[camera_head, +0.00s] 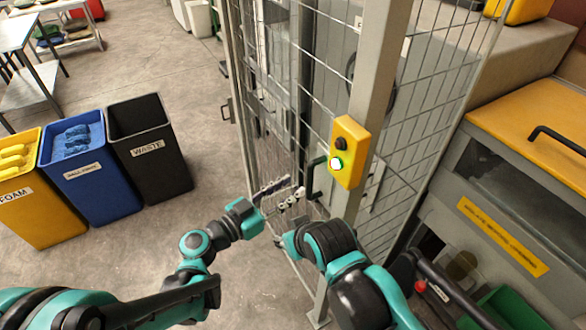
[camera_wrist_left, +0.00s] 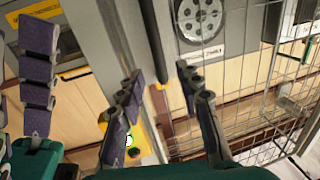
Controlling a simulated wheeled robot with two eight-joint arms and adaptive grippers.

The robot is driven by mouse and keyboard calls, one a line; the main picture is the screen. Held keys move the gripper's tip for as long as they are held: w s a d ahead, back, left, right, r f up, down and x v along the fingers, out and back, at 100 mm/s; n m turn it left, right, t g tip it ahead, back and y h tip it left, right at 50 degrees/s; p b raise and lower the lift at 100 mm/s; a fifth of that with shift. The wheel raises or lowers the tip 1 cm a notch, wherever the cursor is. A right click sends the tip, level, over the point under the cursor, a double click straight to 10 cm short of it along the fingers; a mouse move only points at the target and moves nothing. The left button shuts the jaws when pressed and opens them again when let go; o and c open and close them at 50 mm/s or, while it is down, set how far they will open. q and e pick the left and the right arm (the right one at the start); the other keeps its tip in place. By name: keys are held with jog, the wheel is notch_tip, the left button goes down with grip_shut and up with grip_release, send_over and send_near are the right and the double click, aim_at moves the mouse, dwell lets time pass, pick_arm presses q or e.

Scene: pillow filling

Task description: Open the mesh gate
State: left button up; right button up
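The mesh gate (camera_head: 283,60) stands upright against a grey post (camera_head: 376,60) and looks closed. Its black handle (camera_head: 313,177) is beside the post; a dark bar that looks like it shows in the left wrist view (camera_wrist_left: 156,45). A yellow control box (camera_head: 349,150) with a lit green-white button is on the post. My left gripper (camera_head: 288,190) is just left of the handle, its purple-padded fingers spread. In the left wrist view the bar shows between the fingertips, with contact unclear. My right arm's dark wrist (camera_head: 328,238) is below the handle; its fingers are not clear.
Yellow, blue and black bins (camera_head: 150,150) stand on the floor at left. A grey machine with an orange top (camera_head: 545,125) is at right, and fixed mesh (camera_head: 430,110) is right of the post. Open floor (camera_head: 215,130) lies between the bins and gate.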

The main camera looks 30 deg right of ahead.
pick_arm(q)
jog(key=b, duration=0.1)
send_over(309, 195)
jog(key=shift+w+d, duration=0.25)
jog(key=shift+w, duration=0.15)
grip_shut()
